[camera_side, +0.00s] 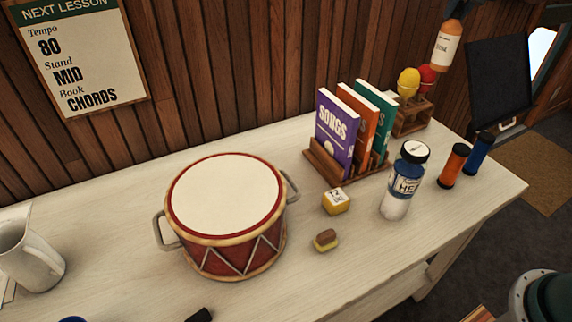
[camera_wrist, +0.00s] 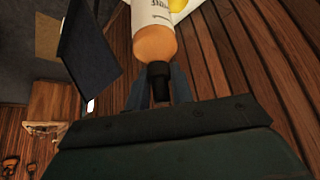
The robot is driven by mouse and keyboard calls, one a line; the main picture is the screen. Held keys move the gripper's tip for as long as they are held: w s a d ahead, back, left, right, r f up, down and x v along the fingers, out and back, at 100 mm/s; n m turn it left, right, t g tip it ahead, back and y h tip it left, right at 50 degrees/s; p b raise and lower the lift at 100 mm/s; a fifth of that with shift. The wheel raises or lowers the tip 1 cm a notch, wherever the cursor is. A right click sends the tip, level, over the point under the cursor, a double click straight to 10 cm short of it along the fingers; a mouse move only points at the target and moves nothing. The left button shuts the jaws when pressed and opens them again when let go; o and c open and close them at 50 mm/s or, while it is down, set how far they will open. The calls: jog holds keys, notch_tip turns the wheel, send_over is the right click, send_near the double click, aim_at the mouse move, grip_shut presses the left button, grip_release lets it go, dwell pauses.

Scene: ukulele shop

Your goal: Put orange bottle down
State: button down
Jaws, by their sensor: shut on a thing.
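The orange bottle (camera_side: 447,48), with a white label and a dark cap, hangs upright in the air at the top right of the side view, above the far right end of the table. In the wrist view the bottle (camera_wrist: 154,42) shows its orange shoulder, part of its label and its black neck. My gripper (camera_wrist: 158,90) is shut on the bottle's dark cap; in the side view only a small part of it shows at the top edge. The white table (camera_side: 330,285) lies below and to the left of the bottle.
A wooden holder (camera_side: 412,120) with yellow and red egg-shaped tops stands below the bottle. Beside it are a book rack (camera_side: 345,180), a blue jar (camera_side: 407,182), an orange cylinder (camera_side: 454,165) and a blue cylinder (camera_side: 479,153). A drum (camera_side: 225,215) fills the table's middle.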

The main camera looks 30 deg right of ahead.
jog(key=s+d+f+m+h, duration=0.1)
jog(key=s+d+f+m, duration=0.1)
jog(key=s+d+f, duration=0.2)
jog(key=shift+d+f+g, duration=0.4)
jog(key=shift+d+f, duration=0.1)
jog(key=shift+d, duration=0.35)
jog(key=shift+f, duration=0.1)
notch_tip(320, 180, down, 20)
dwell(0.7)
jog(key=c, duration=1.2)
grip_release()
